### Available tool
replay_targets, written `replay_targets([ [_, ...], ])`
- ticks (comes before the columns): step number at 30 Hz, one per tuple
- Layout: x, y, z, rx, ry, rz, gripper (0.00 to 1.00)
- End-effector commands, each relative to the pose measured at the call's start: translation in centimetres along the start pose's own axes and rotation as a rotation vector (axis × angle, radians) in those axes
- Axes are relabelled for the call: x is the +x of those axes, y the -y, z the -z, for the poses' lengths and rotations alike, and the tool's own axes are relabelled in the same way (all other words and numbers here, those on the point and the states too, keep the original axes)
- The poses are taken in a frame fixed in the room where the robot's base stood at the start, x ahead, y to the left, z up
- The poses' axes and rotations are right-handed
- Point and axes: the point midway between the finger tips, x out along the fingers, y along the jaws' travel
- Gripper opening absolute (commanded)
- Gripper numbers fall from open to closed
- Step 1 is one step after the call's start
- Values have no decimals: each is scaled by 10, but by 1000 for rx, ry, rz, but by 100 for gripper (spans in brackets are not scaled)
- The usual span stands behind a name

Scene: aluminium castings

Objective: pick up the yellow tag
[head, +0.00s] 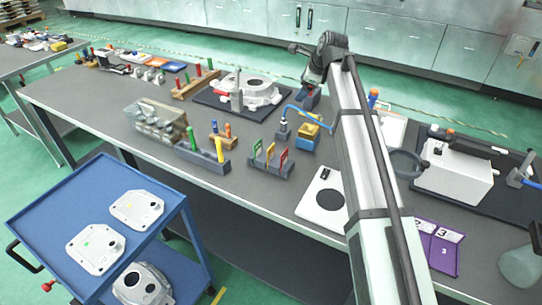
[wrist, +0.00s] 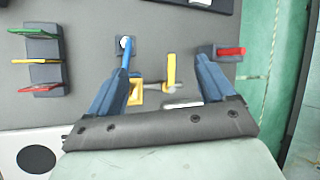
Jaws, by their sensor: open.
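The yellow tag (head: 270,152) stands upright in the middle slot of a dark grey rack (head: 272,168), between a green tag (head: 256,149) and a red tag (head: 283,161), in the head view. In the wrist view the yellow tag (wrist: 36,61) is at the far left, well to the left of my gripper (wrist: 161,64). My gripper's blue fingers are spread apart, and nothing is held between them. In the head view my gripper is above the table, behind and right of the rack, partly hidden by my arm.
A yellow box (head: 308,136) and a blue-handled tool (head: 284,128) stand right of the rack. A grey holder with green and yellow uprights (head: 203,157) is to its left. A white plate with a dark disc (head: 330,200) lies to the front right.

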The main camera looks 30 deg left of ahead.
Motion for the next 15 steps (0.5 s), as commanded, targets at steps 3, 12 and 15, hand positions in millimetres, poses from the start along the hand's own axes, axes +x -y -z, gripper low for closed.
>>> replay_targets([
  [3,2,-59,-33,71,-113,-149,83],
  [12,-15,-152,-71,235,-395,-336,83],
  [15,-19,-163,-74,260,-438,-352,83],
])
